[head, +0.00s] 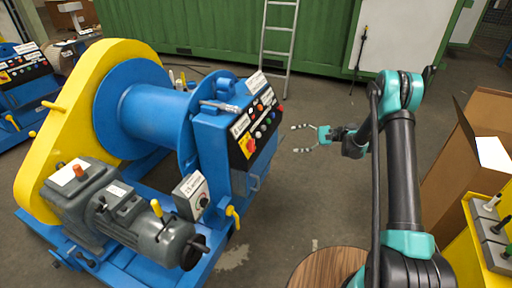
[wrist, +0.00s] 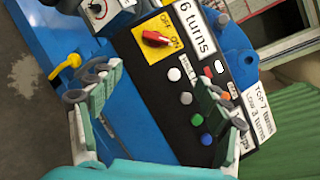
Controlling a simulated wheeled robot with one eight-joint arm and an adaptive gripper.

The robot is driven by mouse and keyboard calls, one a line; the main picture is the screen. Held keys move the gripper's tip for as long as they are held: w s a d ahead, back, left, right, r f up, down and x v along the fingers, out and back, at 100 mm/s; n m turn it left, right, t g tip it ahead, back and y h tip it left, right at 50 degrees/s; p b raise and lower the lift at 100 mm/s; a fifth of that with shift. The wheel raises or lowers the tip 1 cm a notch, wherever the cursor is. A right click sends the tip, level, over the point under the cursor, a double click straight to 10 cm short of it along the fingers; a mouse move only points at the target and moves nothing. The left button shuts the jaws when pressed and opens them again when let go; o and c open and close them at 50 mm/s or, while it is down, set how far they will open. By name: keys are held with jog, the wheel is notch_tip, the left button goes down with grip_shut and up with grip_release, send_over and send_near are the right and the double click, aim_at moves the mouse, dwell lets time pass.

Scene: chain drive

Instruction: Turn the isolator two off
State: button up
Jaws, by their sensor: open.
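A red rotary switch handle (wrist: 156,38) sits on a yellow plate marked OFF and ON, on a black panel. In the head view this red-and-yellow switch (head: 247,146) is on the front of the blue winch housing. The handle lies roughly across the wrist picture; I cannot tell for sure which mark it points to. No label in view clearly names isolator two. My gripper (head: 298,138) is open and empty, to the right of the panel and apart from it. In the wrist view its fingers (wrist: 158,80) spread on both sides of the panel's buttons.
A grey box with a dark knob (head: 203,201) stands by the motor (head: 120,210). Coloured buttons (wrist: 187,98) sit close to the switch. A second blue machine (head: 25,75) with a similar panel is at far left. A ladder (head: 278,45) leans behind.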

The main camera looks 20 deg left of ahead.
jog(key=g+y, duration=0.2)
send_near(252, 146)
jog(key=w+x, duration=0.1)
jog(key=x, duration=0.7)
jog(key=shift+a+f, duration=0.25)
jog(key=shift+f, duration=0.1)
jog(key=shift+s, duration=0.1)
jog(key=c, duration=1.2)
